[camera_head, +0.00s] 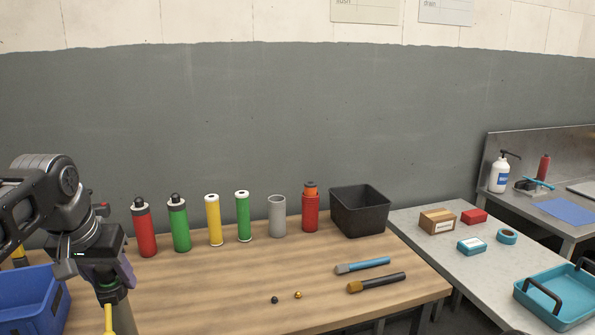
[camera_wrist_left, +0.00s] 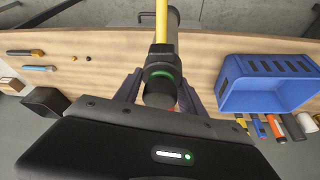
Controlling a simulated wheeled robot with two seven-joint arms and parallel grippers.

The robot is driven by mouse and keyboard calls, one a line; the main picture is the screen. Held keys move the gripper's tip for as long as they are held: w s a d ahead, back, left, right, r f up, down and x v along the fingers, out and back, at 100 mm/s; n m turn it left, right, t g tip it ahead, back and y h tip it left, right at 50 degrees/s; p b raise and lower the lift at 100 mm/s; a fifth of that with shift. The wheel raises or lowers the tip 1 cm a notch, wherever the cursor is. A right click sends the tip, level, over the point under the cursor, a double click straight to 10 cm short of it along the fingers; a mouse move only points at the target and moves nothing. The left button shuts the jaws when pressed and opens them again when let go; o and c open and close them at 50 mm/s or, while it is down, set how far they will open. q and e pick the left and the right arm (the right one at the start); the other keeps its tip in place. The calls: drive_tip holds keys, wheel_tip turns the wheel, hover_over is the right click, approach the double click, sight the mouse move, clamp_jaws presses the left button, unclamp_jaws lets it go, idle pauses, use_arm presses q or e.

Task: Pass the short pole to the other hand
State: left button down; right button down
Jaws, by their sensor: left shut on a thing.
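My left gripper (camera_head: 110,284) is at the lower left of the head view, pointing down over the table's left part. It is shut on the short pole (camera_head: 108,318), a thin yellow rod with a thick dark end. The left wrist view shows the pole's yellow shaft (camera_wrist_left: 161,22) running away from the camera, and its dark end with a green ring (camera_wrist_left: 160,82) between the fingers of my left gripper (camera_wrist_left: 160,88). The pole's far end is cut off in both views. My right gripper is not clearly visible in either view.
A blue crate (camera_head: 30,289) stands left of my gripper. Red, green, yellow and grey cylinders line the back of the wooden table (camera_head: 190,290), beside a black bin (camera_head: 360,222). Two small balls and two handled tools lie further right. The table's middle front is mostly clear.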

use_arm(q)
drive_tip(key=w+d+f, duration=0.3)
drive_tip(key=d+f, duration=0.4)
drive_tip(key=f, duration=0.3)
drive_tip(key=w+d+f+m, duration=0.1)
drive_tip(key=w+d+f, duration=0.2)
drive_tip(key=d+f, duration=0.5)
wheel_tip(320, 180, down, 2)
drive_tip(key=shift+w+f+h, duration=0.2)
drive_tip(key=shift+w+h, duration=0.1)
drive_tip(key=shift+d, duration=0.1)
drive_tip(key=s+d+m+h, duration=0.1)
drive_tip(key=d+m, duration=0.3)
drive_tip(key=d, duration=0.4)
drive_tip(key=s+d+m+g+h, duration=0.1)
drive_tip(key=s+d+m+h, duration=0.1)
drive_tip(key=d, duration=0.7)
drive_tip(key=shift+s+r+m, duration=0.15)
drive_tip(key=shift+s+m, duration=0.6)
drive_tip(key=shift+m, duration=0.45)
use_arm(e)
drive_tip(key=c, duration=2.2)
unclamp_jaws()
